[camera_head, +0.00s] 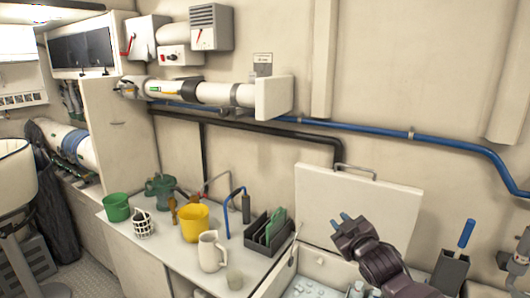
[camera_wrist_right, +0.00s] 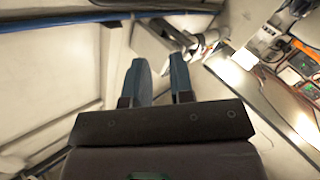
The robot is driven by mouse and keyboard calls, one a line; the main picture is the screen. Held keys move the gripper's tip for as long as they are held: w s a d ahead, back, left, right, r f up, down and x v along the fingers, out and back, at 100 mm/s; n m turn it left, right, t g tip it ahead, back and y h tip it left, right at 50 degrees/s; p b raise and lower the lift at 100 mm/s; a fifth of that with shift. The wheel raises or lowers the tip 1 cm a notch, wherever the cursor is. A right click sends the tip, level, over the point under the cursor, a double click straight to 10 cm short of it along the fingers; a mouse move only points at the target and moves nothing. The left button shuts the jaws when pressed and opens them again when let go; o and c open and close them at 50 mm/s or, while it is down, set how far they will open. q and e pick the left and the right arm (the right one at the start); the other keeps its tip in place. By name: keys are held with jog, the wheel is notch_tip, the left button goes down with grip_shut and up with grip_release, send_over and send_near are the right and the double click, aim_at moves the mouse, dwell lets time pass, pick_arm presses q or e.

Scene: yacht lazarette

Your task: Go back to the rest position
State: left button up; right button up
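My right gripper (camera_head: 340,219) is raised in front of the open white lid, above the open bin at the lower right of the head view. Its two blue-grey fingers point up and to the left. In the right wrist view the fingers of the same gripper (camera_wrist_right: 160,80) stand apart with a gap between them and nothing held. My left gripper is in neither view.
A white counter (camera_head: 160,262) holds a green bucket (camera_head: 117,207), a yellow bucket (camera_head: 194,223), a cream jug (camera_head: 211,252) and a dark rack (camera_head: 268,233). The open lid (camera_head: 357,205) stands behind my right gripper. A blue pipe (camera_head: 440,145) runs along the wall.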

jog(key=s+d+f+m+g+h, duration=0.1)
jog(key=s+d+f+m, duration=0.1)
jog(key=s+f, duration=0.7)
jog(key=s+d+f+m+g+h, duration=0.1)
jog(key=s+d+f+m+g, duration=0.1)
jog(key=s+f, duration=0.7)
jog(key=s+d+f+m+g+h, duration=0.2)
jog(key=s+f, duration=0.7)
jog(key=s, duration=0.9)
jog(key=shift+d+f+m, duration=0.3)
jog(key=shift+d+m, duration=0.5)
jog(key=shift+d, duration=0.15)
jog(key=shift+s+a, duration=0.1)
